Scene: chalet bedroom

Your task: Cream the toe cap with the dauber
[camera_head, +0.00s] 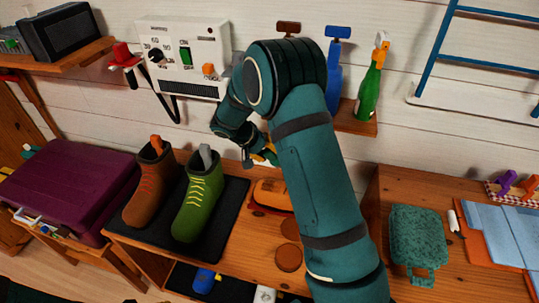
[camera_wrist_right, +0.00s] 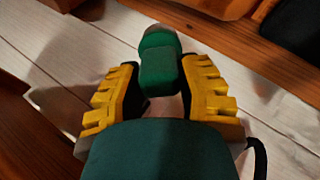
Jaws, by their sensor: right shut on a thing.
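In the wrist view, the yellow fingers of my right gripper (camera_wrist_right: 163,92) are shut on a green block with a rounded end, seemingly the dauber (camera_wrist_right: 159,65). Its working end is hard to make out. My left gripper is out of view.
An orange and wooden brush-like object (camera_head: 271,195) and two round brown discs (camera_head: 289,257) lie right of the mat. A purple case (camera_head: 65,190) stands at left. A wall unit (camera_head: 185,58) and a shelf with bottles (camera_head: 369,95) are behind. A teal bag (camera_head: 418,240) lies at right.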

